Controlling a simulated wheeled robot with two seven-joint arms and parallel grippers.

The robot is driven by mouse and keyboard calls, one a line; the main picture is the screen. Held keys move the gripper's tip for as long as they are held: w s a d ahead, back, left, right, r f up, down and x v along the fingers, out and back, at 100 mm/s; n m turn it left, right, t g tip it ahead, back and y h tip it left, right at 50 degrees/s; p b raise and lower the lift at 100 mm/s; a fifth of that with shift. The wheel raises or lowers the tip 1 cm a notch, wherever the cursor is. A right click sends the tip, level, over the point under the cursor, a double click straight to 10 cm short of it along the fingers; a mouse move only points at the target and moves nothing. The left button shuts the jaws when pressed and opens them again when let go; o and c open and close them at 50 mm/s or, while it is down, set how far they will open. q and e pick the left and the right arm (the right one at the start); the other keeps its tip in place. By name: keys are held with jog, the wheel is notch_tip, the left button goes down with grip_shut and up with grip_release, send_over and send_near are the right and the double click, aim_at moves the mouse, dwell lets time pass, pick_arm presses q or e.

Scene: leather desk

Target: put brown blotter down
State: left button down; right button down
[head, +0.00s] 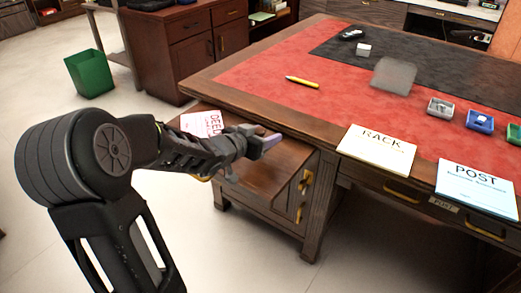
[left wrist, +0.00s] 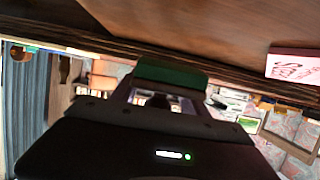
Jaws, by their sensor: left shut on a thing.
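My left gripper (head: 262,143) reaches in from the left, just above the wooden pull-out board (head: 245,172) at the desk's left side. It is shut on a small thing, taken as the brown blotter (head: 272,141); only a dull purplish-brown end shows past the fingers. In the left wrist view a green block-like shape (left wrist: 172,74) shows beyond the gripper body; I cannot tell whether it is part of the held thing. Whether the blotter touches the board is unclear. My right gripper is not in view.
RACK (head: 377,149) and POST (head: 478,187) cards lie at the desk's front edge. A green bin (head: 89,73) stands on the floor.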

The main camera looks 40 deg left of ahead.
pick_arm(q)
jog(key=shift+f, duration=0.2)
jog(key=shift+f+b, duration=0.65)
jog(key=shift+f, duration=1.2)
jog(key=shift+f, duration=0.1)
jog(key=c, duration=0.6)
grip_release()
jog(key=shift+s+r, duration=0.2)
jog(key=shift+s, duration=0.05)
jog(key=p+v, duration=0.3)
jog(key=v, duration=0.7)
jog(key=shift+s+r, duration=0.15)
jog(key=shift+r, duration=0.05)
jog(key=shift+s+d, duration=0.1)
jog(key=shift+s, duration=0.45)
